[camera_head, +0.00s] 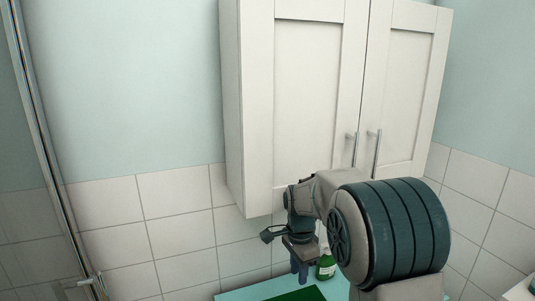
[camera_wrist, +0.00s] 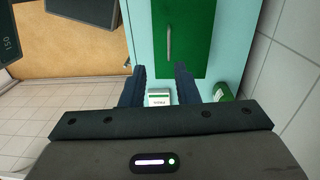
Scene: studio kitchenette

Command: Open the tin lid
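A small white box-like container (camera_wrist: 160,97) with dark lettering shows between my fingers in the wrist view. It may be the tin, but I cannot tell, and its near part is hidden behind my gripper body. My gripper (camera_wrist: 160,70) is open, its two dark fingers spread with nothing held between them. In the head view my gripper (camera_head: 299,268) points down above the teal counter. The white container does not show there.
The teal surface (camera_wrist: 215,20) carries a green panel (camera_wrist: 190,35) with a slim silver bar (camera_wrist: 169,42). A green container with a white label (camera_wrist: 222,92) stands right of my fingers, near the tiled wall (camera_wrist: 285,75). White wall cabinets (camera_head: 305,100) hang close above my arm.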

